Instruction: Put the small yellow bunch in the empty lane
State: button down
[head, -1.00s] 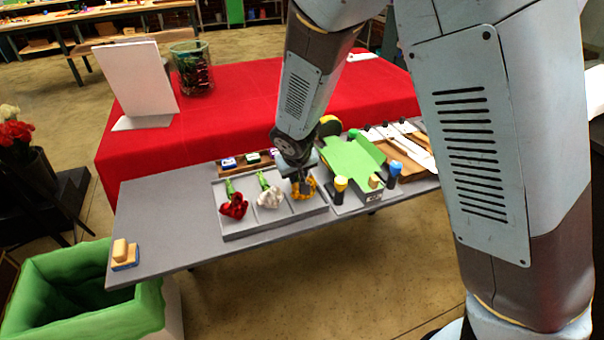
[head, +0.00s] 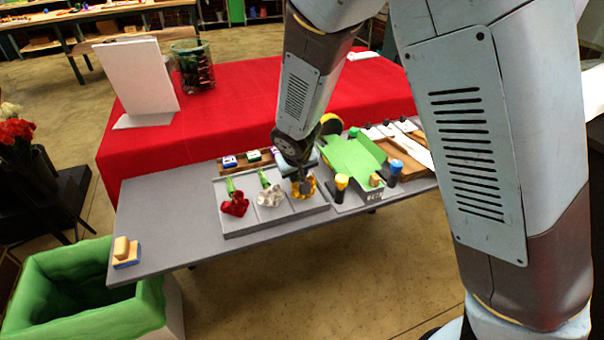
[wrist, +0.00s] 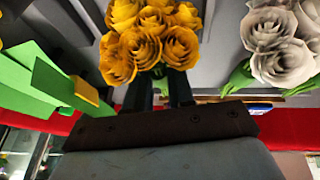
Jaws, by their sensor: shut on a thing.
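The yellow bunch (head: 304,190) is at the right lane of the grey tray (head: 275,226). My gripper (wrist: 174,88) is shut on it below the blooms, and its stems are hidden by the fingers. In the wrist view the yellow blooms (wrist: 150,40) sit just beyond the fingertips. I cannot tell whether the bunch touches the tray floor. A red bunch (head: 235,205) lies in the left lane and a white bunch (head: 270,197) in the middle lane, both with green stems toward the back. The white bunch also shows in the wrist view (wrist: 280,45).
A green folded sheet (head: 352,158) on a stand is close right of the tray, with yellow-topped (head: 341,183) and blue-topped (head: 395,168) posts. A wooden rack (head: 246,162) stands behind the tray. The grey table (head: 165,215) is clear left of the tray, except for a wooden-handled block (head: 124,252).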

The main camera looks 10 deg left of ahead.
jog(key=shift+s+d+f, duration=0.1)
jog(key=shift+f, duration=0.05)
jog(key=c, duration=1.3)
grip_release()
jog(key=o, duration=0.4)
jog(key=shift+o, duration=2.1)
jog(key=shift+s, duration=0.1)
jog(key=shift+r, duration=3.55)
